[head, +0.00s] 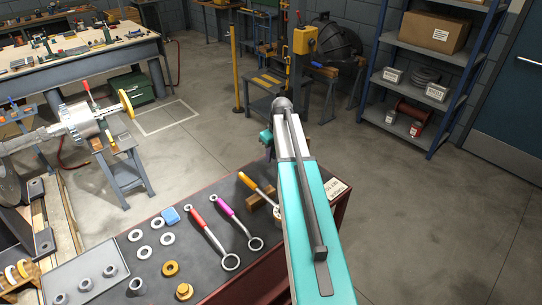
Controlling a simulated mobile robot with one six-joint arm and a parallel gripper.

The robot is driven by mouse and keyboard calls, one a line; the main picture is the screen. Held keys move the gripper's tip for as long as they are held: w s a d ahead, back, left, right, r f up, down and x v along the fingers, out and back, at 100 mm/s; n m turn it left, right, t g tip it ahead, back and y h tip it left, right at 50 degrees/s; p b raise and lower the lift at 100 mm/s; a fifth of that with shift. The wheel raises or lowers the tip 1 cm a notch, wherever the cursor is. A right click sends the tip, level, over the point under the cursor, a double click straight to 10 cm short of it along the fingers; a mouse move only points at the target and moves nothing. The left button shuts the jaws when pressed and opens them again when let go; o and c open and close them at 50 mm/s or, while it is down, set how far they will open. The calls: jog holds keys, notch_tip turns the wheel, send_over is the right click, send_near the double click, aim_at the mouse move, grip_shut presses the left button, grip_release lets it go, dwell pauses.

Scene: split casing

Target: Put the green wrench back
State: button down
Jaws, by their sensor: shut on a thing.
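My teal and grey arm (315,230) reaches from the bottom of the picture up across the right end of the bench. Its far end shows a grey joint and a small teal part, and the fingers of my gripper are hidden. I cannot make out a green wrench. On the dark bench top lie a red-handled wrench (198,220) and a magenta-handled wrench (226,207), side by side. An orange-handled tool (252,183) lies to their right beside a wooden block (262,200), its lower end partly behind my arm.
A shelf rack (430,68) stands at the back right. The floor right of the bench is clear.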

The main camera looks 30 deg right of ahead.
jog(key=shift+f, duration=0.2)
dwell(0.6)
jog(key=c, duration=1.6)
grip_release()
jog(key=shift+f, duration=0.1)
jog(key=shift+w+p+v, duration=0.25)
jog(key=shift+p+v, duration=0.3)
jog(key=shift+v, duration=0.6)
jog(key=shift+w+p+v, duration=0.25)
jog(key=shift+p+v, duration=0.25)
jog(key=shift+v, duration=0.65)
jog(key=shift+w+p+v, duration=0.2)
jog(key=shift+p+v, duration=0.35)
jog(key=shift+v, duration=0.6)
jog(key=shift+a, duration=0.1)
jog(key=shift+r, duration=0.35)
jog(key=shift+a+b+v, duration=0.1)
jog(key=shift+b+v, duration=1)
jog(key=shift+v, duration=2.25)
jog(key=shift+a+b+v, duration=0.15)
jog(key=shift+b+v, duration=0.9)
jog(key=shift+v, duration=2.35)
jog(key=shift+d, duration=0.2)
